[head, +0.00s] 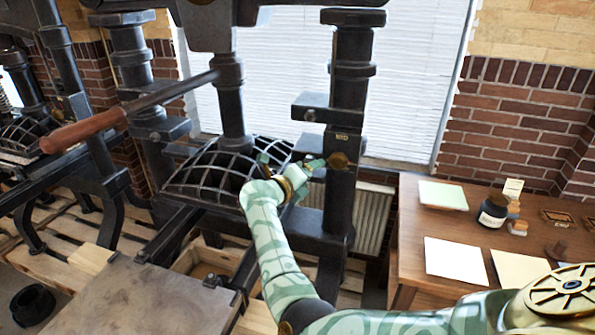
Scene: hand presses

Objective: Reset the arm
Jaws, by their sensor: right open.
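My right arm, pale green with a leaf pattern, reaches up from the lower right, and its gripper (290,172) is open in front of the black hand press (350,120). The gripper is beside the right end of the press's ribbed platen (205,172); I cannot tell whether it touches it. Nothing shows between its fingers. The press's long lever (170,92) with a wooden handle (85,131) points to the lower left, away from my gripper. My left gripper is not in view.
A wooden table (425,208) at the right holds paper sheets (455,260), a dark ink jar (492,211) and small blocks. A second press (55,120) stands at the left. A flat press bed (130,300) and a wooden crate (208,262) lie in front.

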